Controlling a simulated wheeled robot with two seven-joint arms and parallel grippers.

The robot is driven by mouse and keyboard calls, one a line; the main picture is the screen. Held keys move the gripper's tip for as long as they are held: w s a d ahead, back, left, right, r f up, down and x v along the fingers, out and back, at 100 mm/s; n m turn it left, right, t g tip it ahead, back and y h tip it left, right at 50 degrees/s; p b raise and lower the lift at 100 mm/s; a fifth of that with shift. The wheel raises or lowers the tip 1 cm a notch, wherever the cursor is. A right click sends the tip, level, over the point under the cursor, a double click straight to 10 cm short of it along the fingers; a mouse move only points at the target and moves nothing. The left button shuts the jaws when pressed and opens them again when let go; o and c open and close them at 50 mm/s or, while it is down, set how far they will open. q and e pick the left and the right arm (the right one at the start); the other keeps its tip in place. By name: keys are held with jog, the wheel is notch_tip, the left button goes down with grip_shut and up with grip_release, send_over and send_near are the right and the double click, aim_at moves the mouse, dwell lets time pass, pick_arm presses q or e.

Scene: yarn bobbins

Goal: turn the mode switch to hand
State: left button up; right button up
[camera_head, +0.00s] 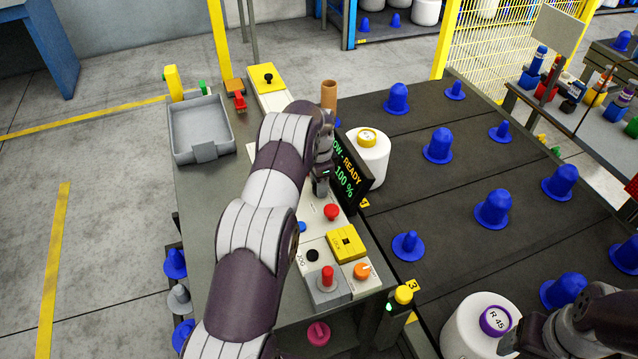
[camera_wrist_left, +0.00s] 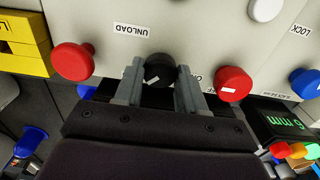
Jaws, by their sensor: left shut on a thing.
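A black round knob (camera_wrist_left: 159,68), which I take to be the mode switch, stands on the pale control panel (camera_wrist_left: 215,30). My left gripper (camera_wrist_left: 159,86) has one finger on each side of it and is shut on it. The wording around the knob is mostly hidden by the fingers, so I cannot read its setting. In the head view my left gripper (camera_head: 322,186) is down at the panel beside the display, and the knob is hidden there. My right gripper (camera_head: 512,342) is at the lower right near a white bobbin (camera_head: 470,328); its jaws are unclear.
Red buttons (camera_wrist_left: 73,61) and (camera_wrist_left: 233,83) flank the knob closely. The display (camera_head: 347,170) reading READY stands just right of the left gripper. A yellow block (camera_head: 346,243) and orange knob (camera_head: 362,271) lie nearer. A grey tray (camera_head: 200,125) stands at left.

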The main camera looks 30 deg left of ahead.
dwell(0.4)
pick_arm(q)
jog(key=o, duration=1.1)
jog(key=shift+c, duration=0.2)
jog(key=shift+r, duration=0.25)
notch_tip(320, 180, up, 5)
jog(key=shift+f+p, duration=0.1)
jog(key=shift+p, duration=1.1)
notch_tip(320, 180, up, 7)
jog(key=p, duration=0.7)
jog(key=shift+r, duration=0.2)
